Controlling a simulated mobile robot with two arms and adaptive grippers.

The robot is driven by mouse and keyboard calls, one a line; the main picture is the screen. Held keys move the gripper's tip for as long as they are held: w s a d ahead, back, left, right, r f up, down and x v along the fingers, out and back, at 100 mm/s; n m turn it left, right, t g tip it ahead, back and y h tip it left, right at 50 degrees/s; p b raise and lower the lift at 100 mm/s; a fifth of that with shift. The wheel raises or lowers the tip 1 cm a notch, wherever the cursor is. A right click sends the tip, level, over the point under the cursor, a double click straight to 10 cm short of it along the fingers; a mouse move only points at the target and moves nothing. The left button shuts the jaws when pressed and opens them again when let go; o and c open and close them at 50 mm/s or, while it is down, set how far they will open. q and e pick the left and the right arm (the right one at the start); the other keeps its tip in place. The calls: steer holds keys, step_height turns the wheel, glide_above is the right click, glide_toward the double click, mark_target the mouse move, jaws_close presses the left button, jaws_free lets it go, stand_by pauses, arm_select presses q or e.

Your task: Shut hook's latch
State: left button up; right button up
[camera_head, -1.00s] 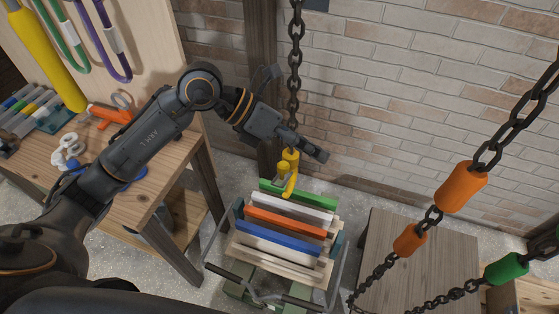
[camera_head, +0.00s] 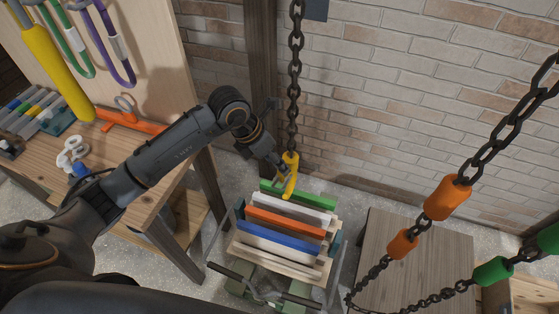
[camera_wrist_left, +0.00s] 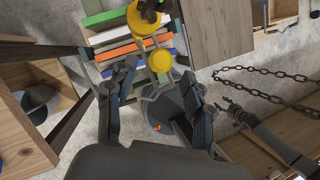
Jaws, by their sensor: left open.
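The yellow hook (camera_head: 290,172) hangs at the lower end of a dark chain, above the rack of coloured bars. It also shows in the left wrist view (camera_wrist_left: 145,22), with a round yellow part (camera_wrist_left: 160,60) below it. I cannot make out how its latch stands. My left gripper (camera_head: 281,170) is at the hook's left side and partly overlaps it. In the left wrist view its fingers (camera_wrist_left: 157,100) are spread, with the round yellow part just ahead of the gap. I cannot tell whether they touch. A dark arm, apparently my right one, shows with its gripper (camera_wrist_left: 226,107).
The rack (camera_head: 275,255) of green, white, orange and blue bars stands below the hook. A wooden workbench (camera_head: 150,190) is at the left. A chain with orange and green sleeves (camera_head: 446,197) hangs at the right, near a wooden box (camera_head: 415,250). The brick wall is behind.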

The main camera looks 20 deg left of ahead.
mark_target(283, 178)
arm_select(q)
steer(key=shift+p+x, duration=0.3)
steer(key=shift+x, duration=1.25)
steer(key=shift+c, duration=0.2)
jaws_close()
